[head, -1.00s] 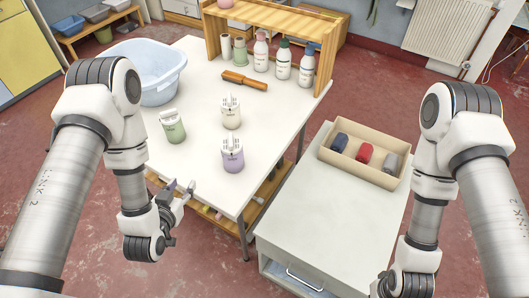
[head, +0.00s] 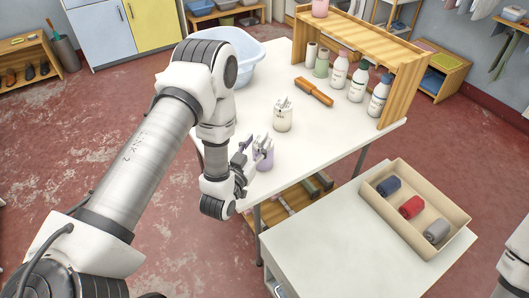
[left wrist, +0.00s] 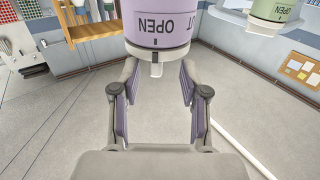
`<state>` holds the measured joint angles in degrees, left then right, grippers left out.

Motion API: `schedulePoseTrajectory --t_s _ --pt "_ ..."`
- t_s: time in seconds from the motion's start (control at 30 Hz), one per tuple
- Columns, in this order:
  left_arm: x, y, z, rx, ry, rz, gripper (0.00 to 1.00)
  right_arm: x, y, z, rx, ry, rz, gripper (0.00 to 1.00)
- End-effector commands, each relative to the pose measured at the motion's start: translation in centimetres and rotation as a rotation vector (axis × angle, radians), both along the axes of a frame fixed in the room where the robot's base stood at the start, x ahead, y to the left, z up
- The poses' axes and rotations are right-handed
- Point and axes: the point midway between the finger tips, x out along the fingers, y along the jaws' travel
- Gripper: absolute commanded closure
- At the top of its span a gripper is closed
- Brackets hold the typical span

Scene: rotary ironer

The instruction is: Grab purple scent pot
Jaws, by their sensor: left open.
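The purple scent pot (head: 265,160) stands on the white table near its front edge, partly covered by my left gripper (head: 254,153). In the left wrist view the purple pot (left wrist: 168,28) is large at the top centre, with "OPEN" upside down on it. My left gripper (left wrist: 158,78) is open there, its two fingers spread and empty below the pot, tips close to the pot's edge. I cannot tell if they touch it. My right gripper is out of view.
A white scent pot (head: 283,116) stands behind the purple one. A green pot (left wrist: 272,12) shows in the left wrist view. A brush (head: 313,92), bottles (head: 356,87) and a wooden shelf (head: 400,85) are further back. A tray of rolls (head: 455,205) sits on the right cabinet.

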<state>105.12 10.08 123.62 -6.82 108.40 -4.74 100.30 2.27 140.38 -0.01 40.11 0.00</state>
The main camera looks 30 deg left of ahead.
Motion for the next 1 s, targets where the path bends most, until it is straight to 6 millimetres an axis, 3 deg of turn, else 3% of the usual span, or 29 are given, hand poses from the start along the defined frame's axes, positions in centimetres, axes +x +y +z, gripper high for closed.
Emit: schedulePoseTrajectory --t_s 0.2,0.43,0.47,0.57,1.0 --pt "3.6 -0.1 -0.1 0.001 0.0 0.0 0.56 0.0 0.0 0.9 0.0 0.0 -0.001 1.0" --pt "3.9 0.0 -0.3 0.0 0.002 0.0 0.56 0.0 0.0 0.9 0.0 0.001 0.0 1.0" --pt "3.9 0.0 -0.3 0.0 0.001 0.0 0.63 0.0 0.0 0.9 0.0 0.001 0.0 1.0" --pt "3.9 0.0 -0.3 0.001 0.002 0.0 0.98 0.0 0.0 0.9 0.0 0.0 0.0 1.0" --pt "3.9 0.0 -0.1 0.001 0.001 0.0 1.0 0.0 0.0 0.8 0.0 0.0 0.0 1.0"
